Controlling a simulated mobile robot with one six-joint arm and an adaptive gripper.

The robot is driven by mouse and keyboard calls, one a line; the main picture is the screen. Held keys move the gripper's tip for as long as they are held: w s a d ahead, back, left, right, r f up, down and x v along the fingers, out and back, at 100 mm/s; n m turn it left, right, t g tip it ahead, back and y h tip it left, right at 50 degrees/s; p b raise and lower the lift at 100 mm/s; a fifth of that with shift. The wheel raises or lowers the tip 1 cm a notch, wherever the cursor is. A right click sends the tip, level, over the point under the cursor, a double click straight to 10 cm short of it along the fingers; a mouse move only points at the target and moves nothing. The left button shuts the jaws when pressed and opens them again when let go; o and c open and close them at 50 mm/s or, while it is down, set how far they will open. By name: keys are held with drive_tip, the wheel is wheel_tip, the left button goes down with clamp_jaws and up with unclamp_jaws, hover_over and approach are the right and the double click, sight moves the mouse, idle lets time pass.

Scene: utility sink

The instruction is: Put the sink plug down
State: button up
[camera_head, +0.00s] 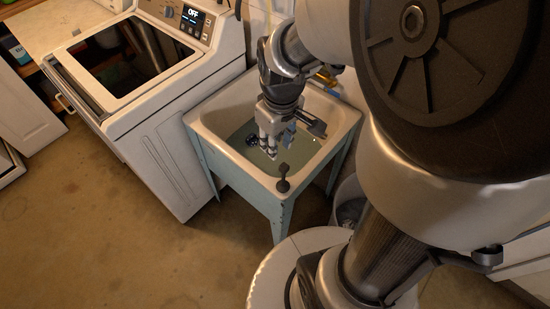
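The utility sink (214,165) is a pale basin with a blue-green stand and greenish water inside. A small dark object with a knob and a round disc, which looks like the sink plug (283,185), is at the sink's front rim. My gripper (270,150) points down over the basin, behind the plug and apart from it. Its fingers look empty, but their spacing is too small to judge. A dark, bluish item (252,140) shows in the basin left of my fingers; I cannot tell what it is.
A white washing machine (160,140) with a dark lid stands close to the left of the sink. A brass tap (326,79) is at the sink's back. A pale bin (350,200) stands at its right. The brown floor at front left is clear.

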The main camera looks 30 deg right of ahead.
drive_tip(key=s+a+r+m+t, duration=0.2)
drive_tip(key=s+a+r, duration=0.5)
drive_tip(key=s+r, duration=0.4)
drive_tip(key=shift+s+r+m+t, duration=0.25)
drive_tip(key=shift+s+m+t, duration=0.15)
drive_tip(key=shift+t, duration=0.2)
drive_tip(key=shift+f+b, duration=0.75)
